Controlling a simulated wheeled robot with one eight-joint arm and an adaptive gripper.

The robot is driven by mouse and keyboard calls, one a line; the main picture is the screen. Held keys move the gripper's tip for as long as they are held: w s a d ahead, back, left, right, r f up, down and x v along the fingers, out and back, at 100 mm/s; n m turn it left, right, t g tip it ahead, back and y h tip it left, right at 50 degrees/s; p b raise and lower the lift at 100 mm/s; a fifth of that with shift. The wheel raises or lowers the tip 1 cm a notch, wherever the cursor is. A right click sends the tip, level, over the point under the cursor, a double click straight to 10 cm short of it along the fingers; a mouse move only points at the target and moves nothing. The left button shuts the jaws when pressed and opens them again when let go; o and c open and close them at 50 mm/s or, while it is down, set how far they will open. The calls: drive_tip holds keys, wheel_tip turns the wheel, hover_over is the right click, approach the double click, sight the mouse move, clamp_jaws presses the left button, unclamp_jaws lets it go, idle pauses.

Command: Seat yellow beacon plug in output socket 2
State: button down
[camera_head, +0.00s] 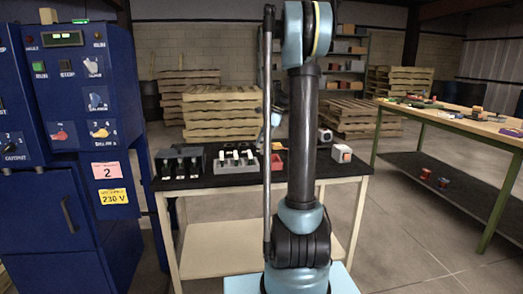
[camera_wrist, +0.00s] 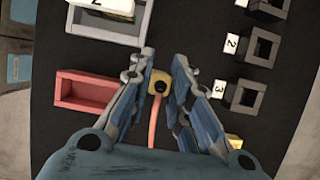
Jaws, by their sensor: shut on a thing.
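The yellow beacon plug (camera_wrist: 158,83) sits between the fingertips of my gripper (camera_wrist: 160,75) in the wrist view. The fingers are closed in on its two sides. A dark round spot shows on its face, and an orange-pink cable (camera_wrist: 153,125) runs from it toward my palm. Output socket 2 (camera_wrist: 251,47) is a dark square frame beside a white label "2", up and to the right of the plug and apart from it. In the head view my arm column hides most of the gripper, and I cannot make out the plug.
Socket 3 (camera_wrist: 233,94) stands below socket 2; another socket is cut off above. A red open tray (camera_wrist: 85,106) lies left of my fingers, below a grey rack (camera_wrist: 104,27). A small yellow piece (camera_wrist: 234,141) shows beside the right finger. A blue cabinet (camera_head: 70,130) stands left of the black-topped table (camera_head: 305,172).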

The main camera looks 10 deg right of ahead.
drive_tip(key=shift+f, duration=1.25)
drive_tip(key=c, duration=1.5)
unclamp_jaws()
